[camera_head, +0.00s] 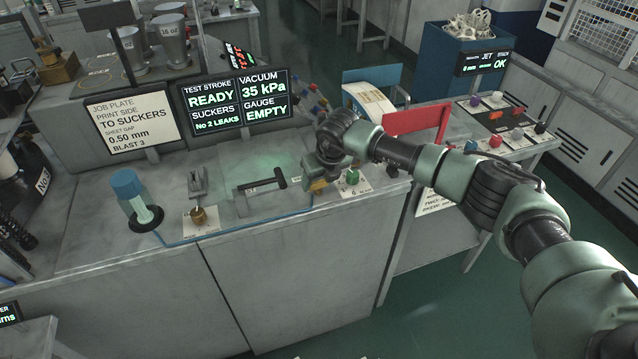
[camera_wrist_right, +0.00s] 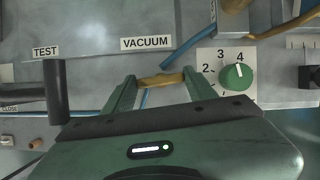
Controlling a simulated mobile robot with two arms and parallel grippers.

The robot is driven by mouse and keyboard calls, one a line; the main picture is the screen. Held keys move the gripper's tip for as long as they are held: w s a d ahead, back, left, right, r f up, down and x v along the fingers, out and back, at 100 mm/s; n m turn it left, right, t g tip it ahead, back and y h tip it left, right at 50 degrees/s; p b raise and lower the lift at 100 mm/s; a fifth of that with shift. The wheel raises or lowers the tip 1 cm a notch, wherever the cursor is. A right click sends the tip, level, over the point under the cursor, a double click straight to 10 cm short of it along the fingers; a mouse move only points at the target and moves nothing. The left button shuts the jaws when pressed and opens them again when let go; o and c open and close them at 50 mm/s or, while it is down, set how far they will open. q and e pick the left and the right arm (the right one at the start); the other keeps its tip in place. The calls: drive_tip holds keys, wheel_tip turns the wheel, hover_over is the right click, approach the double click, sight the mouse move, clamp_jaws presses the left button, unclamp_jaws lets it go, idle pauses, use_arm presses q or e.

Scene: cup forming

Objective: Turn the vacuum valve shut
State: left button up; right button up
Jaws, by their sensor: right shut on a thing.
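The vacuum valve's yellow handle (camera_wrist_right: 161,80) lies between the two green fingers of my right gripper (camera_wrist_right: 158,88) in the wrist view, just below the VACUUM label (camera_wrist_right: 147,43). The gripper is shut on the handle, which lies roughly crosswise between the fingers. A blue pipe (camera_wrist_right: 190,47) runs up beside it. In the head view my right gripper (camera_head: 318,178) reaches down to the bench top, and a bit of yellow shows under it; most of the valve is hidden there. The display (camera_head: 236,104) reads vacuum 35 kPa and gauge EMPTY. My left gripper is not in view.
A green knob (camera_wrist_right: 237,76) on a numbered dial stands close right of the gripper in the wrist view. The dark TEST lever (camera_wrist_right: 57,92) stands to the left. A blue-capped cylinder (camera_head: 127,186) and a brass knob (camera_head: 198,215) stand farther left on the bench.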

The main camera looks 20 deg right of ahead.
drive_tip(key=n+y+b, duration=0.1)
drive_tip(key=n+b, duration=0.1)
drive_tip(key=b, duration=0.1)
drive_tip(key=n+g+y+b, duration=0.1)
drive_tip(key=n+b, duration=0.5)
drive_tip(key=shift+w+d+f+y, duration=0.15)
drive_tip(key=shift+f+y, duration=0.1)
drive_tip(key=shift+y, duration=0.15)
drive_tip(key=n+g+b, duration=0.1)
drive_tip(key=n, duration=0.1)
drive_tip(key=n+y+b, duration=0.1)
drive_tip(key=n+b, duration=0.1)
drive_tip(key=shift+w+r+g, duration=0.1)
drive_tip(key=shift+r+g, duration=0.05)
drive_tip(key=shift+g, duration=0.25)
drive_tip(key=n+b, duration=0.1)
drive_tip(key=n, duration=0.1)
drive_tip(key=n+g, duration=0.1)
drive_tip(key=n, duration=0.1)
drive_tip(key=shift+r+n+g+b, duration=0.1)
drive_tip(key=shift+n+g+b, duration=0.2)
drive_tip(key=shift+b, duration=0.05)
drive_tip(key=shift+d, duration=0.1)
drive_tip(key=o, duration=1.4)
drive_tip(key=shift+c, duration=0.2)
drive_tip(key=v, duration=0.7)
drive_tip(key=shift+w+d+r, duration=0.15)
drive_tip(key=shift+d+r, duration=0.05)
drive_tip(key=shift+r, duration=0.15)
